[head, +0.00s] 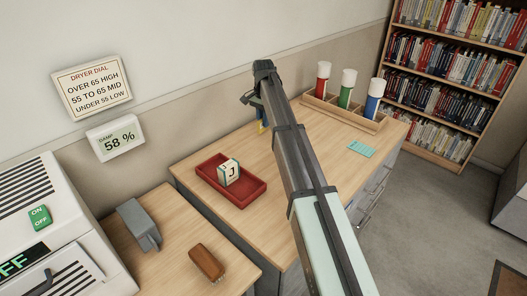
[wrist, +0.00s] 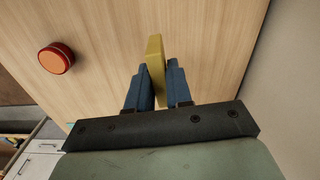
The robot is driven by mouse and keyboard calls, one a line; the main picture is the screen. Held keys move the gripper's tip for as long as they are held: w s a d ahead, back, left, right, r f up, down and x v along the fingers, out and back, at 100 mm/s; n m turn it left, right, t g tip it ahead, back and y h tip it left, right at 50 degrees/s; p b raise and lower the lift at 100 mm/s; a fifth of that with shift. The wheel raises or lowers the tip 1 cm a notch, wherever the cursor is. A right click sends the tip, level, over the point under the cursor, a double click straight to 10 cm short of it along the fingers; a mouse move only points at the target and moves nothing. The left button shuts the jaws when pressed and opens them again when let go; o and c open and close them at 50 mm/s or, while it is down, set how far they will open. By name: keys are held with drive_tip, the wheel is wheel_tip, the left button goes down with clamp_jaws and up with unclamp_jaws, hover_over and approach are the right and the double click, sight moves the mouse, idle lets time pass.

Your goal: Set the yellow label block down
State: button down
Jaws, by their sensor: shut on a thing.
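The yellow label block (wrist: 155,48) is a thin upright-looking slab between the two blue fingers of my gripper (wrist: 157,75) in the wrist view. The fingers are shut on it from both sides, and its far end sticks out past the fingertips over the wooden desk top (wrist: 105,25). In the head view my gripper (head: 261,125) is at the back of the desk near the wall, mostly hidden behind my arm, with only a sliver of blue and yellow showing. I cannot tell whether the block touches the desk.
A round orange-red object (wrist: 57,60) stands left of my gripper in the wrist view. A red tray (head: 255,194) holds a white block marked J (head: 229,172). A wooden rack (head: 362,121) with red, green and blue bottles stands right. A teal card (head: 361,149) lies before it.

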drive_tip(key=shift+m, duration=0.5)
drive_tip(key=shift+f, duration=5)
drive_tip(key=shift+f, duration=0.15)
drive_tip(key=c, duration=1)
unclamp_jaws()
drive_tip(key=shift+c, duration=0.2)
wheel_tip(320, 180, up, 12)
drive_tip(key=shift+r, duration=0.2)
